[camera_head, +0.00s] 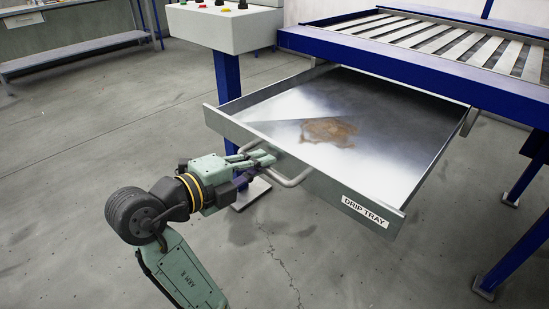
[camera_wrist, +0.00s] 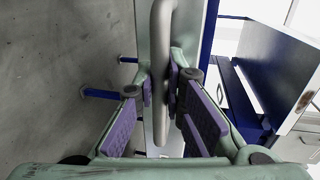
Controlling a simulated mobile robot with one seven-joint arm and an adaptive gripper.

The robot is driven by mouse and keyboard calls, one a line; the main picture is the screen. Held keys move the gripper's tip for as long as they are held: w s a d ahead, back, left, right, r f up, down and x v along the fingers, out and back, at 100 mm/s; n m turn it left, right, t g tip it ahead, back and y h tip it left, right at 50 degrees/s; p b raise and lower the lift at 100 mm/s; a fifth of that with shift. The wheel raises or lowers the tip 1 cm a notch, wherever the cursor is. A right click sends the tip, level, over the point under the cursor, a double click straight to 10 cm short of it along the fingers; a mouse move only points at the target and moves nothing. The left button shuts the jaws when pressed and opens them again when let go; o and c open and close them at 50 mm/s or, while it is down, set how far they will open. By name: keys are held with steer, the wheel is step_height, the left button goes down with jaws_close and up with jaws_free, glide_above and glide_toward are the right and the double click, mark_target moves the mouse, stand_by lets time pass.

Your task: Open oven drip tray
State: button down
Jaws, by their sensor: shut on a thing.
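The drip tray (camera_head: 395,138) is a shallow metal drawer with a brown stain on its floor. It stands pulled well out from under the blue oven frame, its rear still beneath the frame. A label on its front panel (camera_head: 330,192) reads DRIP TRAY. My gripper (camera_head: 262,158) is at the tray's bar handle (camera_head: 296,182), toward the handle's left end. In the wrist view the handle (camera_wrist: 161,65) runs between the purple-padded fingers (camera_wrist: 161,88), which are shut on it. The fingers hide part of the handle in the head view.
A slatted conveyor bed (camera_head: 440,42) lies on the blue frame above the tray. A control box (camera_head: 222,26) with colored buttons stands on a blue post at the tray's left. A bench (camera_head: 85,50) is at the far left. The concrete floor (camera_head: 90,150) at left is clear.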

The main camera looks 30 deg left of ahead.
steer(key=shift+s+a, duration=0.15)
steer(key=shift+s, duration=0.35)
steer(key=c, duration=1.7)
jaws_free()
steer(key=shift+o, duration=0.2)
steer(key=shift+s+a, duration=0.1)
steer(key=v, duration=1.1)
steer(key=shift+s, duration=0.4)
steer(key=shift+a, duration=0.1)
